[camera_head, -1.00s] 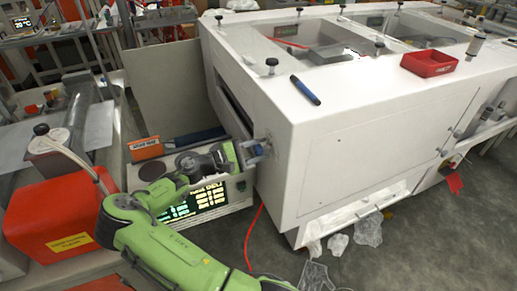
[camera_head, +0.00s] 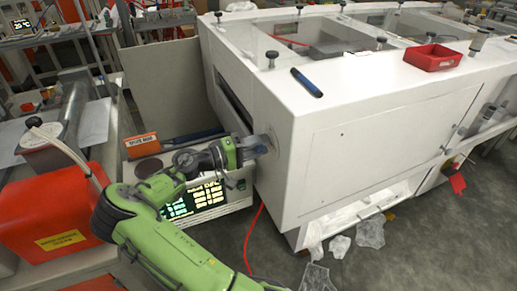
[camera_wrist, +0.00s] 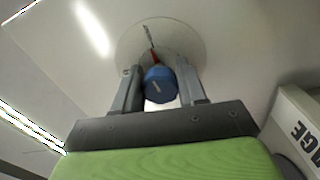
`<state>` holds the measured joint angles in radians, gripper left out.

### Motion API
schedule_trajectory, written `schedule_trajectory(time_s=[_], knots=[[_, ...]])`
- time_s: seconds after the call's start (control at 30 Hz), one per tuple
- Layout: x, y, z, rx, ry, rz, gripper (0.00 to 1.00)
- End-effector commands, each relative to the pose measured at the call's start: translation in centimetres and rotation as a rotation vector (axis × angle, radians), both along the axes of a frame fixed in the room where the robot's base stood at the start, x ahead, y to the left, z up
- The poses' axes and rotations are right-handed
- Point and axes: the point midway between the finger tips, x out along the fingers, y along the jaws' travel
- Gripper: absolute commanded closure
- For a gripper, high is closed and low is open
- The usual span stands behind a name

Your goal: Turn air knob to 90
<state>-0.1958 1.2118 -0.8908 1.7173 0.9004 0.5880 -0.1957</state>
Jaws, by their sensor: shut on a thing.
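Any scale marks on the plate are too small to read.
The white machine (camera_head: 375,130) fills the right side. A red tray (camera_head: 431,58) and a blue marker (camera_head: 306,83) lie on its top. A control box with a lit display (camera_head: 195,203) stands below my arm. A red container (camera_head: 50,215) is at left.

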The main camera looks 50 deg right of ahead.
Motion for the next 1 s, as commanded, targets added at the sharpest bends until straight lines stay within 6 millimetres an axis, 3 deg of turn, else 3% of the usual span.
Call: schedule_trajectory(time_s=[0.8, 0.83, 0.97, 1.0], knots=[[-0.10, 0.08, -0.39, -0.050, -0.097, -0.005, 0.89], [-0.10, 0.08, -0.39, -0.049, -0.096, -0.005, 0.56], [-0.07, 0.05, -0.32, -0.051, -0.097, -0.004, 0.36], [-0.07, 0.05, -0.29, -0.051, -0.097, -0.003, 0.35]])
